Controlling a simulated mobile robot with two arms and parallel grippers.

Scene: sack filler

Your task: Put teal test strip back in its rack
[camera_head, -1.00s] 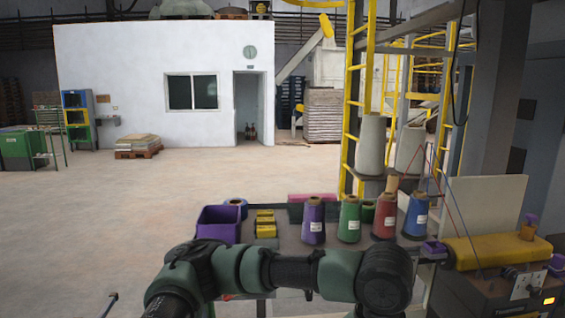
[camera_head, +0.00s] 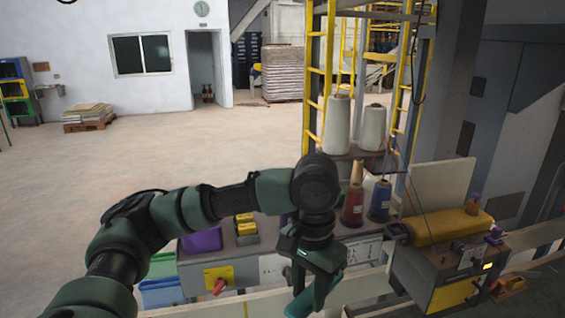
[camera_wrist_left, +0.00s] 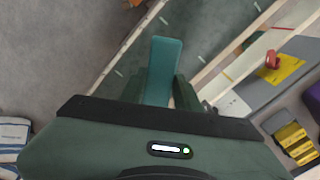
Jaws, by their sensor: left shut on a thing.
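My left gripper (camera_head: 310,262) hangs from the arm in front of the workbench in the head view. It is shut on the teal test strip (camera_head: 328,287), which shows below it. In the left wrist view the strip (camera_wrist_left: 162,62) stands out flat and straight between the two dark green fingers (camera_wrist_left: 160,92), its far end free over a dark floor area. No strip rack can be made out in either view. My right gripper is not in view.
The bench holds a purple bin (camera_head: 201,240), yellow blocks (camera_head: 246,226), a red cone (camera_head: 353,205) and a blue cone (camera_head: 379,200). A machine with a yellow roll (camera_head: 440,228) stands right. A pale rail (camera_head: 365,293) runs along the front. A red knob on a yellow plate (camera_wrist_left: 272,60) shows nearby.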

